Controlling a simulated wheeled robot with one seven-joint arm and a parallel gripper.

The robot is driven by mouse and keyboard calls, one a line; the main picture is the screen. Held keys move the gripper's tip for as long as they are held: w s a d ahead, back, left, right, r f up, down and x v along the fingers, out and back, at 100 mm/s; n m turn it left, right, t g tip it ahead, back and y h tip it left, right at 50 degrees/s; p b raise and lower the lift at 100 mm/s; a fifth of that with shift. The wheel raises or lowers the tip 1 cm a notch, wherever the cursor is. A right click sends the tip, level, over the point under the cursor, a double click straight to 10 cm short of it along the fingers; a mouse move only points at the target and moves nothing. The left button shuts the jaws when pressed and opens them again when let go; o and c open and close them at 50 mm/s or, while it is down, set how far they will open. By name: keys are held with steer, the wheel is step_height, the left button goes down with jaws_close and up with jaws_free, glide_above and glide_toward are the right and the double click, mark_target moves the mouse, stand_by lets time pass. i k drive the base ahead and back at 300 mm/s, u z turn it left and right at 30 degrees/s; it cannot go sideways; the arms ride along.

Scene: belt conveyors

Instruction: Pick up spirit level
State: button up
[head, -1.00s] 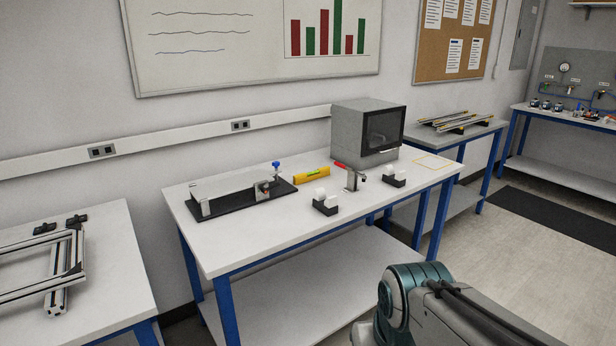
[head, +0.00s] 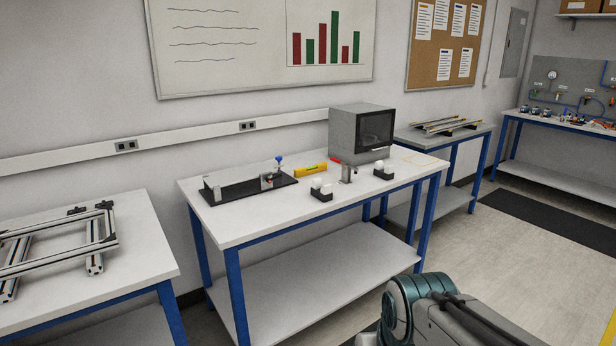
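The yellow spirit level (head: 310,170) lies on the white-topped workbench (head: 235,229), toward its back edge. It sits between a black-based fixture on its left and a grey box-shaped machine on its right. A small green patch shows on its top. Part of my arm shows at the bottom right, well in front of the bench and apart from the level. My gripper is outside the view.
The fixture (head: 243,186) and grey machine (head: 361,132) flank the level. Another table (head: 135,240) with an aluminium frame is at left. Open floor (head: 490,270) lies at right.

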mark_target(299, 172)
steer(key=z, duration=0.6)
steer(key=i, duration=0.95)
steer(key=z, duration=0.55)
steer(key=i, duration=1.45)
steer(key=u, duration=1.2)
steer(key=i, duration=0.95)
steer(key=u, duration=0.95)
